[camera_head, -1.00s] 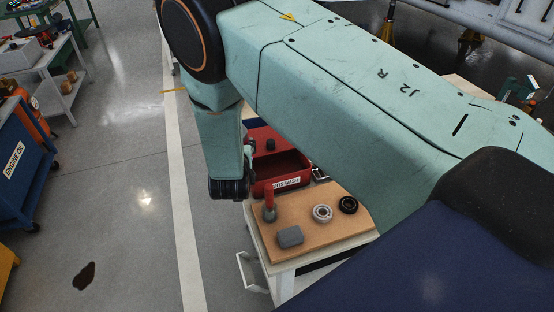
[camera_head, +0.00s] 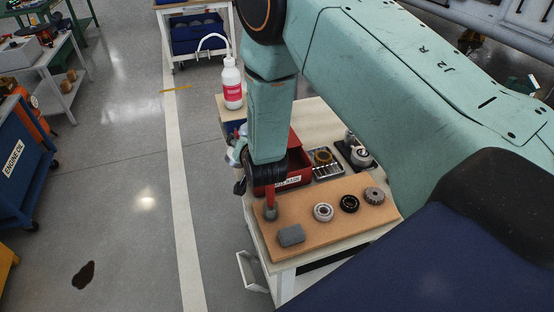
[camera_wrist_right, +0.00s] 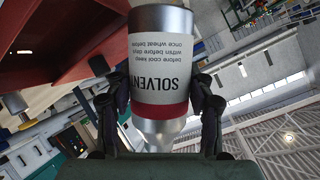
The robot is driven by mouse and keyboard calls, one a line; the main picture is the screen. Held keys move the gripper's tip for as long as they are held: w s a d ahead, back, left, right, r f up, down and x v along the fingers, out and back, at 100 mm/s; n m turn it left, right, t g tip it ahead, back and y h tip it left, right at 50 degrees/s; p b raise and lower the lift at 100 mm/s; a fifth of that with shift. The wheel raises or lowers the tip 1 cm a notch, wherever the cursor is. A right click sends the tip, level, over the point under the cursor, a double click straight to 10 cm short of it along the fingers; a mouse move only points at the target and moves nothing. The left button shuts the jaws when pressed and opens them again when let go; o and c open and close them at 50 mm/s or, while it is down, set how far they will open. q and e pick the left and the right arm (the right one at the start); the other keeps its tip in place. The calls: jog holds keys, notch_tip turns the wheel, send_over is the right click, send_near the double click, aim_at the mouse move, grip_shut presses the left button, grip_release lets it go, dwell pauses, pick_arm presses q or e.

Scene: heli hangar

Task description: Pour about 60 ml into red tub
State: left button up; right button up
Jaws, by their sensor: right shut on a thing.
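The red tub (camera_head: 296,180), with a white label on its front, sits on the bench, partly hidden behind my right arm. It also shows as a red wall in the upper left of the right wrist view (camera_wrist_right: 75,40). My right gripper (camera_head: 238,160) is mostly hidden by its own wrist, at the tub's left side. In the right wrist view its fingers (camera_wrist_right: 158,115) are shut on a silver solvent bottle (camera_wrist_right: 165,65) with a white label and red band. The bottle's neck points down in that picture; its true tilt and any flow I cannot tell. My left gripper is out of view.
A white squeeze bottle (camera_head: 232,88) with a red label and bent tube stands behind the tub. A brown board (camera_head: 340,225) in front holds a brush (camera_head: 270,206), a grey block (camera_head: 291,236), rings and a gear. A metal tray (camera_head: 326,170) is right of the tub.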

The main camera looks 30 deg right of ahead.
jog(key=shift+s+d+m+y, duration=0.1)
jog(key=shift+d+m+y, duration=0.2)
jog(key=shift+m, duration=0.1)
jog(key=shift+a+f+m+t+y+b, duration=0.25)
jog(key=shift+m+y+b, duration=0.2)
jog(key=shift+b, duration=0.25)
jog(key=shift+a+f+m+y+b, duration=0.1)
jog(key=shift+f+m+y+b, duration=0.2)
jog(key=shift+m+y+b, duration=0.25)
jog(key=shift+a+r+m+t, duration=0.15)
jog(key=shift+r+m+t, duration=0.1)
jog(key=shift+r+m, duration=0.3)
jog(key=shift+r+y, duration=0.2)
jog(key=shift+y, duration=0.1)
jog(key=shift+a+f+m+y+b, duration=0.15)
jog(key=shift+f+m+y+b, duration=0.25)
jog(key=shift+b, duration=0.4)
jog(key=shift+w+m+t, duration=0.2)
jog(key=shift+m+t, duration=0.05)
jog(key=shift+t, duration=0.15)
jog(key=shift+d+r, duration=0.2)
jog(key=shift+r, duration=0.2)
jog(key=shift+s+r+m, duration=0.15)
jog(key=shift+s+m, duration=0.05)
jog(key=shift+m, duration=0.1)
jog(key=shift+d+y, duration=0.1)
jog(key=shift+y, duration=0.3)
jog(key=shift+w+d, duration=0.1)
jog(key=shift+d, duration=0.05)
